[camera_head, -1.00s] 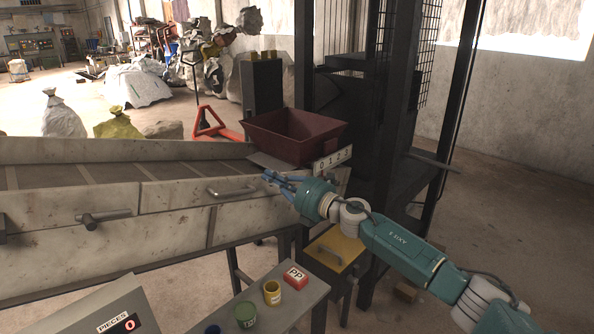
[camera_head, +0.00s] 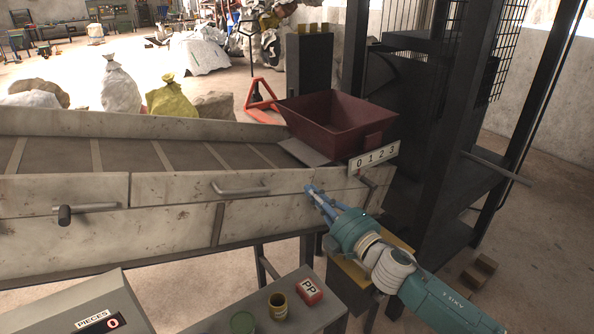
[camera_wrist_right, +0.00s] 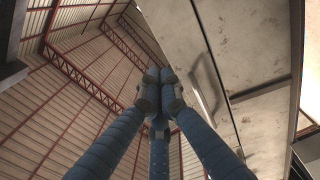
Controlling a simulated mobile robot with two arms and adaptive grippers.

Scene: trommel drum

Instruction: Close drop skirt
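A stained pale metal side panel (camera_head: 165,188) with a bar handle (camera_head: 240,190) runs along the near side of the conveyor; I take it for the drop skirt. It hangs roughly upright, but I cannot tell whether it is latched. My right gripper (camera_head: 312,192) is in front of the wall, right of the handle and apart from it. In the right wrist view, the gripper's blue fingers (camera_wrist_right: 160,88) meet at their tips with nothing between them. The panel (camera_wrist_right: 250,60) and its handle (camera_wrist_right: 207,80) show beyond them. My left gripper is not in view.
A dark red bin (camera_head: 335,125) stands at the conveyor's right end above a 0-1-2-3 scale plate (camera_head: 374,159). A lever (camera_head: 66,215) sticks out at left. Below are a small table with cups, a red PP block (camera_head: 309,292) and a pieces counter (camera_head: 95,305). A dark frame stands right.

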